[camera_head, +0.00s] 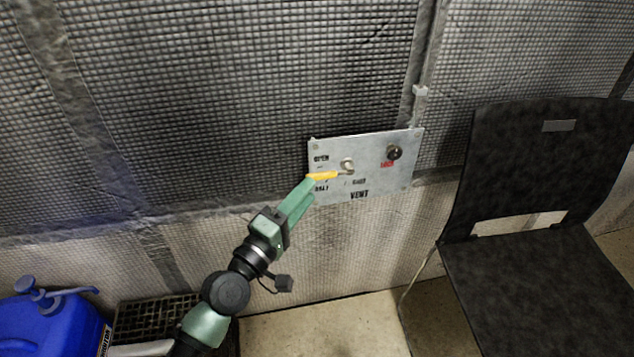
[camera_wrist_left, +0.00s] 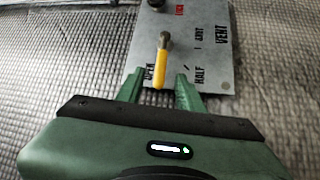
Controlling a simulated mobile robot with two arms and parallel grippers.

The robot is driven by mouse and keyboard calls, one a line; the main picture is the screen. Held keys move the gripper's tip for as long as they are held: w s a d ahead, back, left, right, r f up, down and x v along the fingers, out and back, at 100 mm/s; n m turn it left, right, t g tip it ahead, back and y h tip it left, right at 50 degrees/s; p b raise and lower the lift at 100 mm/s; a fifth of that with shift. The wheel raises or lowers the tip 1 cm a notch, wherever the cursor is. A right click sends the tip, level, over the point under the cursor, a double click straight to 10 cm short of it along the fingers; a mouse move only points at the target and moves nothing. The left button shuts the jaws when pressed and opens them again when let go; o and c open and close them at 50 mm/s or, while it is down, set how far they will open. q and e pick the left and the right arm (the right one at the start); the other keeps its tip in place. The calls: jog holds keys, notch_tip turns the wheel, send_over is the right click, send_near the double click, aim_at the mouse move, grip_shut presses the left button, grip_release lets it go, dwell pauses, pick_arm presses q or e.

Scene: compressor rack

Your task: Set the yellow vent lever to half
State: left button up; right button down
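The yellow vent lever (camera_head: 322,176) sits on a grey metal panel (camera_head: 385,177) on the wall. It points left and slightly down from its metal pivot, between the OPEN and HALF labels. In the left wrist view the lever (camera_wrist_left: 161,70) lies close beside the OPEN label, with HALF on its other side. My left gripper (camera_head: 308,184) is at the lever's free end. In the wrist view its two green fingers (camera_wrist_left: 162,88) are apart, one on each side of the lever tip, with gaps visible. My right gripper is in neither view.
A dark knob (camera_head: 394,153) with a red LOCK label is on the panel's right side. A black chair (camera_head: 520,180) stands at the right. A blue container (camera_head: 50,325) and a black crate (camera_head: 150,318) are at the lower left. Quilted wall surrounds the panel.

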aim_at(317, 179)
pick_arm(q)
jog(key=x, duration=0.5)
jog(key=shift+w, duration=0.1)
jog(key=shift+f, duration=0.1)
grip_shut()
dwell(1.2)
